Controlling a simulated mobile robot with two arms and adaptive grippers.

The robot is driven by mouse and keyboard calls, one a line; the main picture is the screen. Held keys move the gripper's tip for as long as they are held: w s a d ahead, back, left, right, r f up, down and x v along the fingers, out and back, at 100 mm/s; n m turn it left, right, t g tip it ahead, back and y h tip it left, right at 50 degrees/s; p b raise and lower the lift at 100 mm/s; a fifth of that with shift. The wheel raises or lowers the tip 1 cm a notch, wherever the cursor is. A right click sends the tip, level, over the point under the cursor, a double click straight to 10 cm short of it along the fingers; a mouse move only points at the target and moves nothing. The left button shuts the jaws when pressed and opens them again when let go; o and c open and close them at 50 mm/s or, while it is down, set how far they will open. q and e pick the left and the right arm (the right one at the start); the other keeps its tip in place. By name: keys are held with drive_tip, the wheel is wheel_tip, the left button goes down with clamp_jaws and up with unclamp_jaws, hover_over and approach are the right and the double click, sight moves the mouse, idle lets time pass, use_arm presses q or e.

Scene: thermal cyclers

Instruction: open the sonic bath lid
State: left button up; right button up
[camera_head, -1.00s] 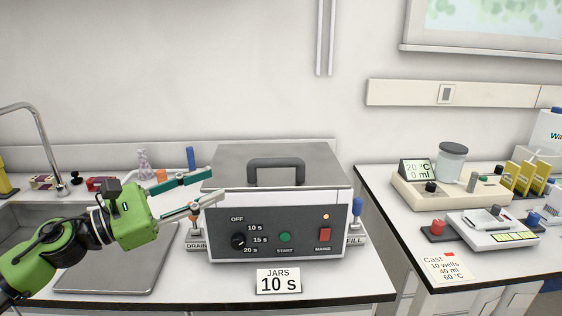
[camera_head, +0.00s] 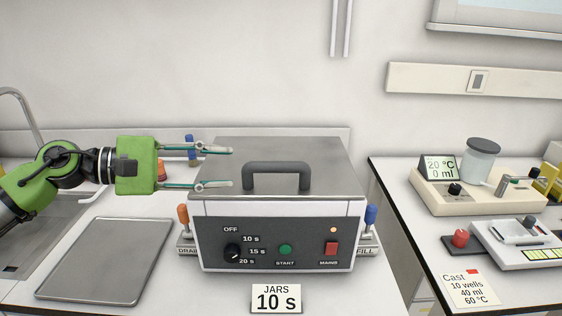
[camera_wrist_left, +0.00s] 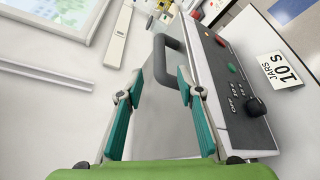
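The sonic bath (camera_head: 277,238) stands on the counter, a white box with a dark front panel. Its grey metal lid (camera_head: 325,155) is shut and carries a dark arched handle (camera_head: 277,168). My left gripper (camera_head: 231,168) is open and empty, its fingers level over the lid's left part and pointing right at the handle. In the left wrist view the handle (camera_wrist_left: 161,62) lies ahead, at the tips of the two parted teal fingers; I cannot tell whether they touch it. My right gripper is not in view.
A metal tray (camera_head: 105,262) lies left of the bath, by the sink. A sign reading JARS 10 s (camera_head: 276,298) stands in front. Orange (camera_head: 183,215) and blue (camera_head: 370,215) valve levers flank the bath. Another counter at right holds a dispenser (camera_head: 475,195) and a scale (camera_head: 520,240).

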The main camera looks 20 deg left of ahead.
sight(281, 167)
use_arm(q)
drive_tip(key=p+x, duration=0.2)
drive_tip(key=x, duration=0.1)
drive_tip(key=p+x, duration=0.2)
drive_tip(key=shift+d+r, duration=0.1)
drive_tip(key=shift+r, duration=0.25)
drive_tip(key=p+x, duration=0.4)
drive_tip(key=x, duration=0.3)
drive_tip(key=shift+w+f+p, duration=0.2)
drive_tip(key=shift+f+p, duration=0.05)
drive_tip(key=shift+p, duration=0.15)
drive_tip(key=shift+w+d+f, duration=0.2)
drive_tip(key=shift+d+f, duration=0.05)
drive_tip(key=shift+d, duration=0.1)
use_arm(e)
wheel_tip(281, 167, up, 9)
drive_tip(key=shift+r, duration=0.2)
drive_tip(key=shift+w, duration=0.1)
use_arm(q)
clamp_jaws()
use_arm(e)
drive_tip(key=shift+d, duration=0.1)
